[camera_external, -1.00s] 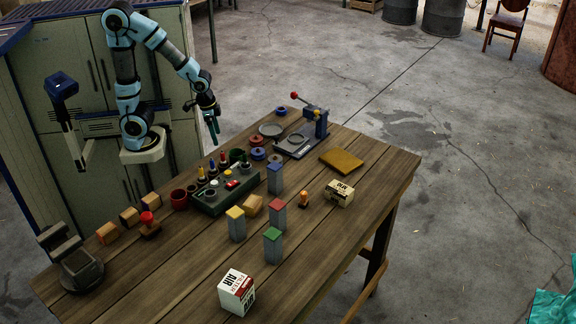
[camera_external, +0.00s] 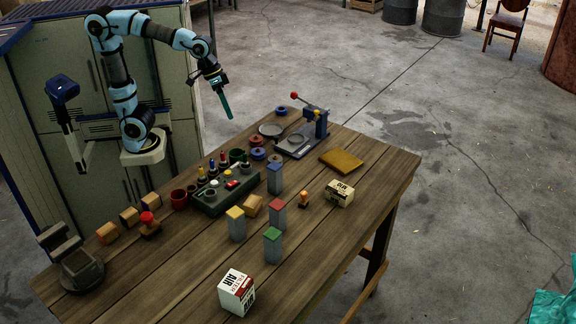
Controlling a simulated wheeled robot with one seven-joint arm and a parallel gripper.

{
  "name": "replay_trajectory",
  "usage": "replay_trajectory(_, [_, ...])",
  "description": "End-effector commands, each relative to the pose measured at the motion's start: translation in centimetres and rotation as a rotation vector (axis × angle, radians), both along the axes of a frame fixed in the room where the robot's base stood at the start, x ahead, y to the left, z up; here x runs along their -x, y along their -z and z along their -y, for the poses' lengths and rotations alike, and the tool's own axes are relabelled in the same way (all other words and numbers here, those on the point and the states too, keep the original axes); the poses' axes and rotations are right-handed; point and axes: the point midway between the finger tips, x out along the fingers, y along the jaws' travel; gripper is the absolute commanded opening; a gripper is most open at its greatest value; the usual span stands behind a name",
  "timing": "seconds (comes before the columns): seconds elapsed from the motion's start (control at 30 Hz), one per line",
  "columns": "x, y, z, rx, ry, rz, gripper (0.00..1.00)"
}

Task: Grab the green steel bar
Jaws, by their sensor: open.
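The green steel bar (camera_external: 272,246) is a grey upright block with a green top. It stands on the wooden table (camera_external: 180,279), toward its front middle. My gripper (camera_external: 227,107) is open, in the air above the table's back edge, well away from the green bar and pointing down. Nothing shows between its fingers, though they are small in this view. Similar grey bars stand close by: one with a red top (camera_external: 277,214), one with a yellow top (camera_external: 236,224) and one with a blue top (camera_external: 275,178).
A press (camera_external: 308,138) stands at the back right. A filter box (camera_external: 237,292) is in front of the green bar. The table's right front is clear.

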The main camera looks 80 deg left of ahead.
Motion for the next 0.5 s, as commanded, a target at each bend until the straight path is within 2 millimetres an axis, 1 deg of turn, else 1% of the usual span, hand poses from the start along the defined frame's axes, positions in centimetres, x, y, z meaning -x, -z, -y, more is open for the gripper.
replay_trajectory(0.03, [-0.7,0.3,2.0,0.049,-0.032,0.011,0.86])
replay_trajectory(0.07, [-1.2,0.4,3.3,0.085,-0.059,0.018,0.86])
replay_trajectory(0.17, [-2.6,0.4,8.1,0.222,-0.16,0.03,0.86])
replay_trajectory(0.27, [-3.9,0.2,13.8,0.403,-0.289,0.019,0.86])
replay_trajectory(0.3, [-4.3,0.1,16.5,0.492,-0.356,0.001,0.86])
replay_trajectory(0.37, [-4.7,-0.2,20.9,0.645,-0.477,-0.049,0.86])
replay_trajectory(0.4, [-4.8,-0.4,23.8,0.754,-0.569,-0.096,0.86])
replay_trajectory(0.5, [-4.8,-1.1,29.1,0.979,-0.787,-0.226,0.86])
